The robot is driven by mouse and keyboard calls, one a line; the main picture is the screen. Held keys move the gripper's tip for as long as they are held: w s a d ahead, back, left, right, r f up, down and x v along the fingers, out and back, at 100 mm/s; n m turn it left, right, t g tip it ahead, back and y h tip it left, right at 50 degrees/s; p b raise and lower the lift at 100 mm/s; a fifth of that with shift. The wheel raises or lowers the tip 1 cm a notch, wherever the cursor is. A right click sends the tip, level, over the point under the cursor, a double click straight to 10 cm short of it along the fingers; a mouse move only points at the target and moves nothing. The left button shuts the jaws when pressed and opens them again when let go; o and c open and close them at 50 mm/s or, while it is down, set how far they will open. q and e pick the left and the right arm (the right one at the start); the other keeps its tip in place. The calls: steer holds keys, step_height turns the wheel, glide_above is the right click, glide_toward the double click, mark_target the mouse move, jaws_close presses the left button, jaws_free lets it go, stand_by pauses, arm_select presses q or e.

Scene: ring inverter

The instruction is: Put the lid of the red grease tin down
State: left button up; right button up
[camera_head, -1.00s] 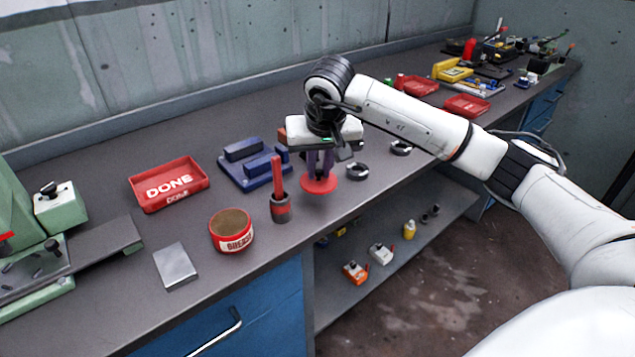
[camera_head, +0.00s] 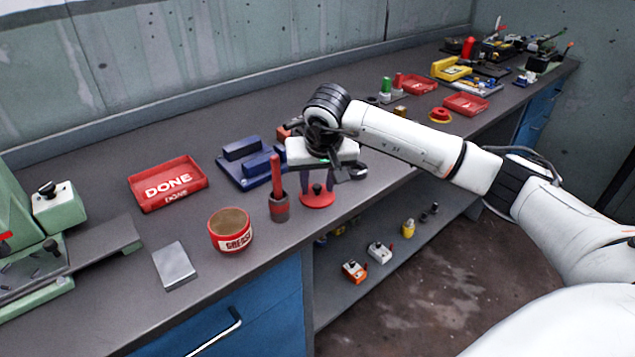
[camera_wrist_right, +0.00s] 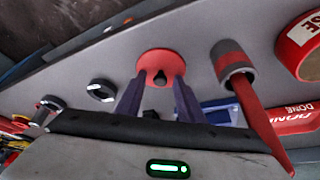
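The red lid (camera_head: 318,200) with its black knob lies flat on the bench near the front edge, right of the brush pot. It also shows in the right wrist view (camera_wrist_right: 159,62). My right gripper (camera_head: 318,187) is just above it. Its purple fingers stand apart on either side of the knob, with gaps visible in the right wrist view (camera_wrist_right: 157,84). The red grease tin (camera_head: 231,241) stands uncovered to the left, its brown contents showing. My left gripper is not in view.
A cup with a red-handled tool (camera_head: 278,206) stands between tin and lid. Blue blocks (camera_head: 243,150) are behind it. A red DONE tray (camera_head: 167,184) and a grey metal plate (camera_head: 174,266) lie to the left. Black rings (camera_wrist_right: 101,91) lie beside the lid.

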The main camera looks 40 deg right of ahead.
steer(key=shift+r, duration=0.35)
steer(key=v, duration=1.1)
steer(key=shift+s+r, duration=0.25)
